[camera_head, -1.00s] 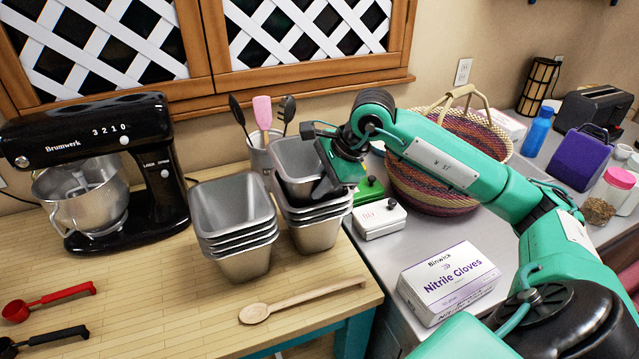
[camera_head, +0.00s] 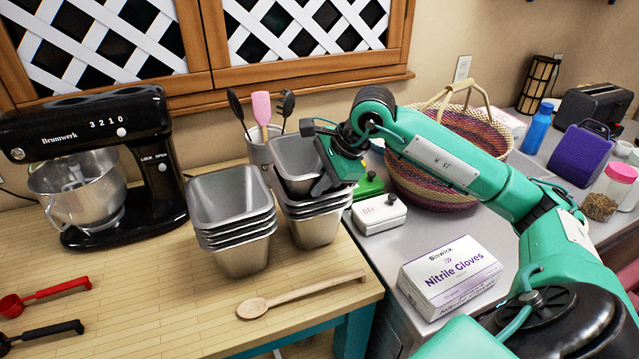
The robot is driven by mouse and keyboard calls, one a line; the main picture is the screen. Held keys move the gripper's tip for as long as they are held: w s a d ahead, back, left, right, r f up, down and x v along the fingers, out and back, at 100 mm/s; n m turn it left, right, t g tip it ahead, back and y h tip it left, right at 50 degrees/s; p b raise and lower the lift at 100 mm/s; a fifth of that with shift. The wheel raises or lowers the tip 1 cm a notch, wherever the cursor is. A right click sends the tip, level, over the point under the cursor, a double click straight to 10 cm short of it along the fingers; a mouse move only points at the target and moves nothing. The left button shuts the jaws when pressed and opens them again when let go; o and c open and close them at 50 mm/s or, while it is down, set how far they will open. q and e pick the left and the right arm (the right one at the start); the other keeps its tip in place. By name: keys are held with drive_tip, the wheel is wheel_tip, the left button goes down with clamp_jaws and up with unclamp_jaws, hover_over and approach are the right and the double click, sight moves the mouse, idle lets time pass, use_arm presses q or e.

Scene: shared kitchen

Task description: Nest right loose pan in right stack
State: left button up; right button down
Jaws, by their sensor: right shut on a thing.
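The right stack (camera_head: 316,231) of grey metal pans stands on the wooden counter. The right loose pan (camera_head: 292,150) sits at the top of this stack, its rim a little above the rims below. I cannot tell whether it is fully seated. My right gripper (camera_head: 318,184) is shut on the right side of this pan, its fingers partly hidden at the rim. The left stack (camera_head: 240,258) of similar pans stands just to the left, close beside. My left gripper is not in view.
A utensil crock (camera_head: 257,152) stands right behind the stacks. A wooden spoon (camera_head: 300,296) lies in front. A white lidded box (camera_head: 379,215), a glove box (camera_head: 450,280) and a woven basket (camera_head: 440,190) stand to the right. A black mixer (camera_head: 95,165) is at left.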

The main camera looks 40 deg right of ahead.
drive_tip(key=shift+s+f, duration=0.1)
drive_tip(key=shift+f, duration=0.5)
drive_tip(key=c, duration=1.4)
unclamp_jaws()
drive_tip(key=shift+g, duration=0.3)
drive_tip(key=shift+s+d+r, duration=0.1)
drive_tip(key=shift+r, duration=0.25)
drive_tip(key=b+v, duration=0.2)
drive_tip(key=v, duration=1.2)
drive_tip(key=shift+r, duration=0.15)
